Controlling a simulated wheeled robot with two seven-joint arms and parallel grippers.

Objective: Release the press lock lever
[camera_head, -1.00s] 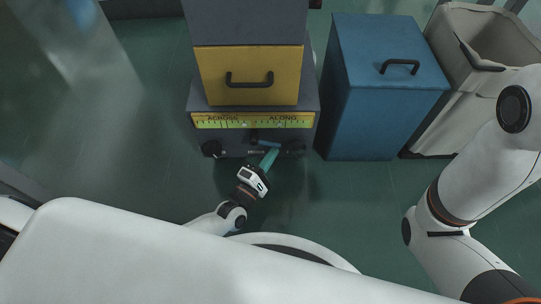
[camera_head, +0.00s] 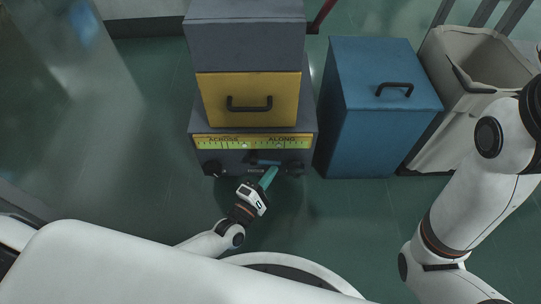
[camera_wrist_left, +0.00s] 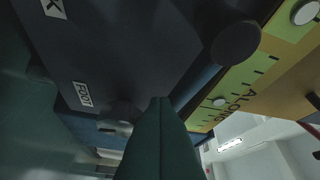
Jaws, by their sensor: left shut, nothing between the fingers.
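The press (camera_head: 245,48) is a dark grey machine with a yellow front (camera_head: 220,88), standing at top centre in the head view. A red lever (camera_head: 322,16) shows at its upper right side, partly cut off by the picture edge. A short dark blue bar (camera_head: 264,162) sits on the lower front, between two black knobs. I cannot tell which of these is the lock lever. My left gripper (camera_head: 272,172) has green fingers, shut and empty, pointing at the lower front just below the bar; contact is unclear. In the left wrist view, the shut fingers (camera_wrist_left: 160,104) point towards the grey panel. My right gripper is out of view.
A yellow-green scale (camera_head: 255,142) marked ACROSS and ALONG runs above the knobs (camera_head: 212,168) and (camera_head: 295,168). A blue cabinet (camera_head: 375,130) and a pale open bin (camera_head: 455,125) stand to the right. The floor at left is clear.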

